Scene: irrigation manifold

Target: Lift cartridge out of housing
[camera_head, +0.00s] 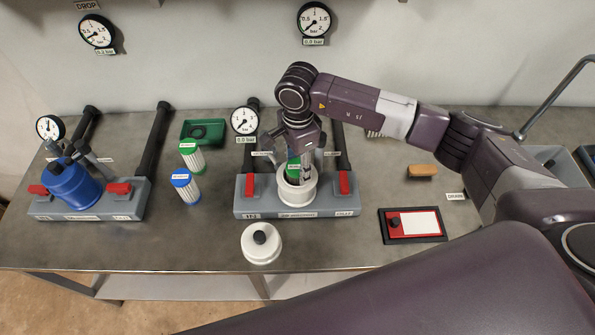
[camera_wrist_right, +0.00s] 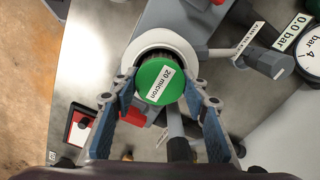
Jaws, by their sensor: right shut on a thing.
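The cartridge has a green cap labelled "20 micron" in the right wrist view (camera_wrist_right: 160,82). The same cartridge (camera_head: 293,170) shows in the head view, mostly hidden by my gripper. It stands in the open white housing (camera_head: 297,197), whose pale rim (camera_wrist_right: 140,51) surrounds it in the wrist view. How far its body reaches into the housing is hidden. My right gripper (camera_head: 304,163) comes from above, its fingers on both sides of the cap, shut on the cartridge. The white housing lid (camera_head: 261,244) with a black knob lies on the bench in front. My left gripper is not in view.
Red-handled valves (camera_head: 345,183) flank the housing, with a gauge (camera_head: 245,120) behind left. A green-capped cartridge (camera_head: 191,157), a blue-capped cartridge (camera_head: 185,187) and a green tray (camera_head: 203,132) stand left. A blue housing (camera_head: 73,187) is farther left. A red-and-white board (camera_head: 413,224) and sponge (camera_head: 422,171) lie right.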

